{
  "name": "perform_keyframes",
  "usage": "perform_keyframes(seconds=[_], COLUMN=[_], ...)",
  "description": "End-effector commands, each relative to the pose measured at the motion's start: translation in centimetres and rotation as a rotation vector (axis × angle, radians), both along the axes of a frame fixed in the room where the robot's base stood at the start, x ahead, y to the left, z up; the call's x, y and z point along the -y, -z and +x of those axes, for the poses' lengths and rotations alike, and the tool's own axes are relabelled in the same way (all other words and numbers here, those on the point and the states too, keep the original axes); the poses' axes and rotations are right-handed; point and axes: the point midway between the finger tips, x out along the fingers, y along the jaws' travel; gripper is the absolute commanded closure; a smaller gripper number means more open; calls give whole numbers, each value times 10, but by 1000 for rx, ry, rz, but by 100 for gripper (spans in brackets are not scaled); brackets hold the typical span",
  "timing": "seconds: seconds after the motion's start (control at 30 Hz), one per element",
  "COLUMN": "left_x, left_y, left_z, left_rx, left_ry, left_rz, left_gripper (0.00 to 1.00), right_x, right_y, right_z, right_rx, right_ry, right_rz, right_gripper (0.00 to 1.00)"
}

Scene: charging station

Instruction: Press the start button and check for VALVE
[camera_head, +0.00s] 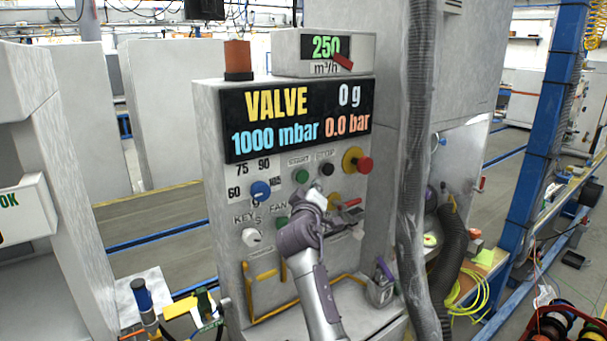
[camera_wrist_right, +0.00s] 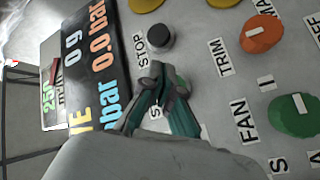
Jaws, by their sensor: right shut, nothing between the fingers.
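The charging station panel (camera_head: 218,190) has a display (camera_head: 298,117) reading VALVE, 0 g, 1000 mbar and 0.0 bar. The green start button (camera_head: 301,176) sits under the display, left of the black stop button (camera_head: 327,169). My right gripper (camera_head: 313,197) is in front of the panel, just below the start button in the head view. In the right wrist view its shut, empty fingers (camera_wrist_right: 166,80) cover most of the START label and hide the start button. The stop button (camera_wrist_right: 160,38) is clear beside them. Contact with the start button cannot be told. My left gripper is out of view.
A red emergency knob (camera_head: 364,164) is right of the stop button. A blue knob (camera_head: 260,191) and a white knob (camera_head: 251,237) are at the left. In the wrist view, an orange TRIM knob (camera_wrist_right: 261,34) and a green FAN knob (camera_wrist_right: 295,115) stand nearby. A thick hose (camera_head: 414,190) hangs at the right.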

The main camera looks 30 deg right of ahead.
Motion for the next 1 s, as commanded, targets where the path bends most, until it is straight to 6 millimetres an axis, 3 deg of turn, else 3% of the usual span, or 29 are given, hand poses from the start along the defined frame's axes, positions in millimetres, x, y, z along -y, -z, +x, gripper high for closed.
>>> perform_keyframes(seconds=[0.3,1.0], left_x=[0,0], left_y=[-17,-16], left_z=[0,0], left_rx=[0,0], left_ry=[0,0], left_rz=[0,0], left_gripper=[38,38], right_x=[2,2], right_y=[-1,0], right_z=[-26,-27], right_rx=[0,0], right_ry=[1,0], right_rz=[0,0], right_gripper=[100,100])
